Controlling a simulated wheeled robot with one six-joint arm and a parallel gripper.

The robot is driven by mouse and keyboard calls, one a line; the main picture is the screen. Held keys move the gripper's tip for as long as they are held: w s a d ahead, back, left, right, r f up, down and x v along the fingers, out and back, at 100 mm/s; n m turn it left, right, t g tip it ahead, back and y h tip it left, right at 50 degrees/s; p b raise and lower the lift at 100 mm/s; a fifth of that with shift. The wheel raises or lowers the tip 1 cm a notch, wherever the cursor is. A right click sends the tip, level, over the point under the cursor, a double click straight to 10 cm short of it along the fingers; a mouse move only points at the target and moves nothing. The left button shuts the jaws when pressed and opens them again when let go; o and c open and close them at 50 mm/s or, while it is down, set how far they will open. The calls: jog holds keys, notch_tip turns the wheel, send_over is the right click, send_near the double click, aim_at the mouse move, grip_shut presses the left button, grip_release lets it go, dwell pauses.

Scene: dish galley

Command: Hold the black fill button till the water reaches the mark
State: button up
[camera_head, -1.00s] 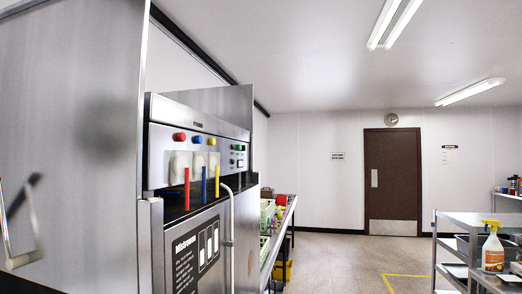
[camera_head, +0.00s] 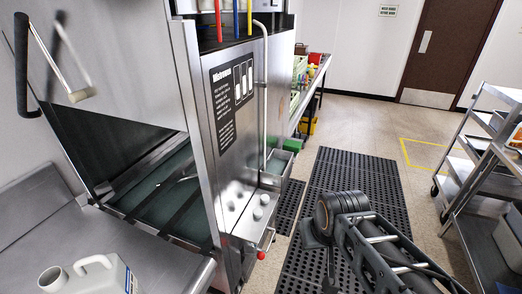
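A steel dish machine (camera_head: 226,150) stands left of centre. Its front carries a dark label with three white upright windows (camera_head: 243,82). Red, blue and yellow tubes (camera_head: 235,18) hang at the top edge of the picture. The upper control panel is cut off. I cannot make out a black fill button, the water or its mark. Part of my arm (camera_head: 375,245) shows at lower right, apart from the machine. Its fingertips do not show, so I cannot see whether my gripper is open or holding anything.
A low box with pale knobs (camera_head: 262,213) and a red knob (camera_head: 261,255) juts from the machine. A white jug (camera_head: 92,276) stands on the steel counter (camera_head: 40,215) at left. Black mats (camera_head: 345,172) cover the floor. A steel cart (camera_head: 470,150) stands at right.

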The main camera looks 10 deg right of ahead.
jog(key=shift+c, duration=0.2)
dwell(0.3)
grip_shut()
dwell(1.5)
